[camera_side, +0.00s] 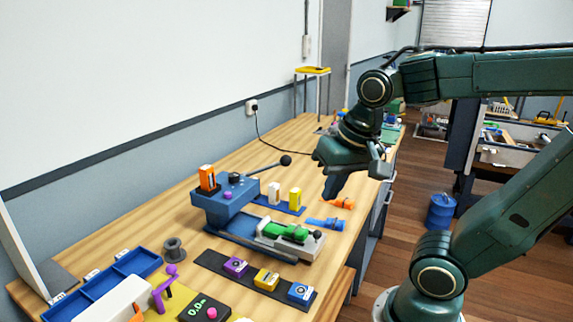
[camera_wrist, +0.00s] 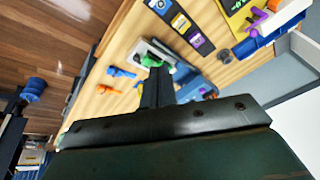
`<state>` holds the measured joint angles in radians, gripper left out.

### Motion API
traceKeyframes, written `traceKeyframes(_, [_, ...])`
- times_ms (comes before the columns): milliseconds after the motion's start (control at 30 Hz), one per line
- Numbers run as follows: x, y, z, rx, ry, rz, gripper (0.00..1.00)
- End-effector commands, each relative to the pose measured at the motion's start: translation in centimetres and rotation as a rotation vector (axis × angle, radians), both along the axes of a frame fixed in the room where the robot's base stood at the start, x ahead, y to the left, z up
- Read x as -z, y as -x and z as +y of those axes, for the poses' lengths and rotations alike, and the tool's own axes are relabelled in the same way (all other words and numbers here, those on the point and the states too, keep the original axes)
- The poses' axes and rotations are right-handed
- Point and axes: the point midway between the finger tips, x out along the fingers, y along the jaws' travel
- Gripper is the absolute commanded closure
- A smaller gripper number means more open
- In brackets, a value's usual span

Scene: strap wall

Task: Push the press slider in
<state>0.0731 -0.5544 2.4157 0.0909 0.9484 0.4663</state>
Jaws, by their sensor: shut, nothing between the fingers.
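The blue press (camera_side: 224,203) stands on the wooden table in the side view. Its grey slider (camera_side: 312,246) sticks out to the right, with a green piece (camera_side: 285,231) on it. In the wrist view the slider (camera_wrist: 141,48) and the green piece (camera_wrist: 151,61) show just beyond my fingertips, and my gripper hides most of the press. My gripper (camera_side: 330,195) points down with its fingers shut and empty. In the side view it appears up and right of the slider; its exact height above the table is hard to tell. It also shows in the wrist view (camera_wrist: 158,75).
A blue clamp-like part (camera_side: 325,223) and an orange one (camera_side: 341,203) lie near the slider. A dark strip (camera_side: 222,265) with purple, yellow and blue blocks lies in front. A lever with a black knob (camera_side: 285,160) rises behind the press. A blue tray (camera_side: 100,290) is at left.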

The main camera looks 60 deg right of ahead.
Motion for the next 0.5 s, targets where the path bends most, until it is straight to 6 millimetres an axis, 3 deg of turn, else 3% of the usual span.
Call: traceKeyframes(500, [2.7,-3.0,-5.2,0.966,-0.128,0.162,1.00])
